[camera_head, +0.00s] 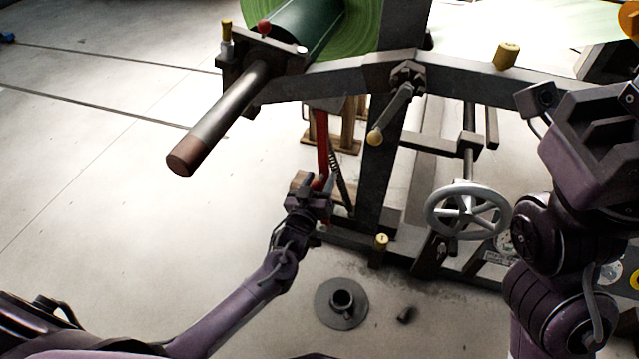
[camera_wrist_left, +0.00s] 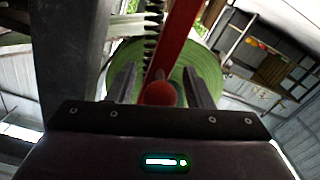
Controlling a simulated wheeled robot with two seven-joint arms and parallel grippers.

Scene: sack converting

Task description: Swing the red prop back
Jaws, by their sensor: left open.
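The red prop (camera_head: 322,140) is a slim red bar hanging below the roll stand, beside a dark leg and a coiled spring. In the left wrist view the prop (camera_wrist_left: 178,40) runs up and away, with a round red knob (camera_wrist_left: 158,93) at its near end. My left gripper (camera_head: 318,187) is at the prop's lower end. In the wrist view its open fingers (camera_wrist_left: 160,86) stand on either side of the knob, with gaps showing. My right arm shows at the right, but its fingers are not visible.
A green roll (camera_head: 350,25) sits on the stand, with a steel shaft (camera_head: 225,118) sticking out left. A crank handle (camera_head: 392,112) and a grey handwheel (camera_head: 468,210) are to the right. A round dark base (camera_head: 341,303) stands on the floor. The left floor is clear.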

